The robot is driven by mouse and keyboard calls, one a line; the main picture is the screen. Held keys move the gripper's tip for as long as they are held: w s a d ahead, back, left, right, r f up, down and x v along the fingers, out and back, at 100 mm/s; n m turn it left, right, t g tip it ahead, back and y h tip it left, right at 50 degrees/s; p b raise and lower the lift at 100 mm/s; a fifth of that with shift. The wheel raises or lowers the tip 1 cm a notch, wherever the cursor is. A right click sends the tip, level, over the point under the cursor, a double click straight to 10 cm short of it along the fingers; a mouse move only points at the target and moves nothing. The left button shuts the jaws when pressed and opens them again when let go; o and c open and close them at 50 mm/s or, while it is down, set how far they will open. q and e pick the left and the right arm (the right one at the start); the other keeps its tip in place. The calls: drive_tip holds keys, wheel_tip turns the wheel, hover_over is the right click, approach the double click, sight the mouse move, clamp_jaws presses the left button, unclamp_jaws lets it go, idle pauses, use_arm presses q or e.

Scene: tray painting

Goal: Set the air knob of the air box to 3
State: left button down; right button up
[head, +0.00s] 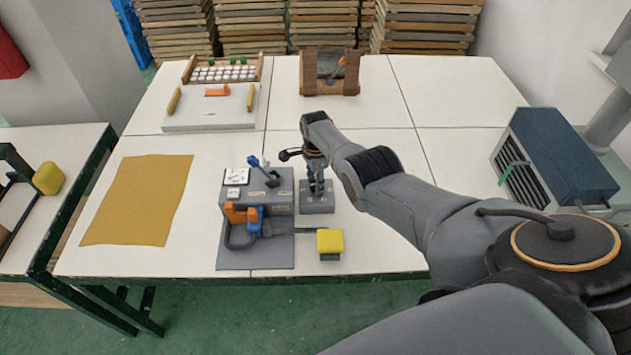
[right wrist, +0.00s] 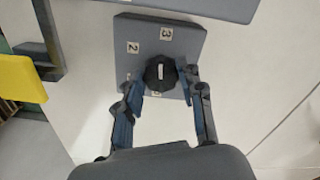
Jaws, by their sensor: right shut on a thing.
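The air box (head: 318,209) is a small grey box on the front part of the white table, beside a larger grey unit. In the right wrist view its top plate (right wrist: 195,40) shows labels 3 and 2 and a partly covered label near the lower edge. The black air knob (right wrist: 160,73) has a short white mark lying nearly along the picture's vertical; I cannot tell which end is the pointer. My right gripper (right wrist: 160,82) points down over the box, a finger on each side of the knob, shut on it. It also shows in the head view (head: 317,186). My left gripper is not in view.
The grey unit (head: 235,258) with orange and blue parts and a yellow block (head: 330,241) stand close by. An ochre sheet (head: 140,200) lies at left. A blue-grey box (head: 560,160) stands at right. A white tray (head: 190,118) and a wooden holder (head: 309,75) are farther back.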

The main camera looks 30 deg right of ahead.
drive_tip(key=shift+m, duration=1)
drive_tip(key=shift+w, duration=0.1)
drive_tip(key=o, duration=1.2)
wheel_tip(320, 180, up, 12)
drive_tip(key=shift+r, duration=0.1)
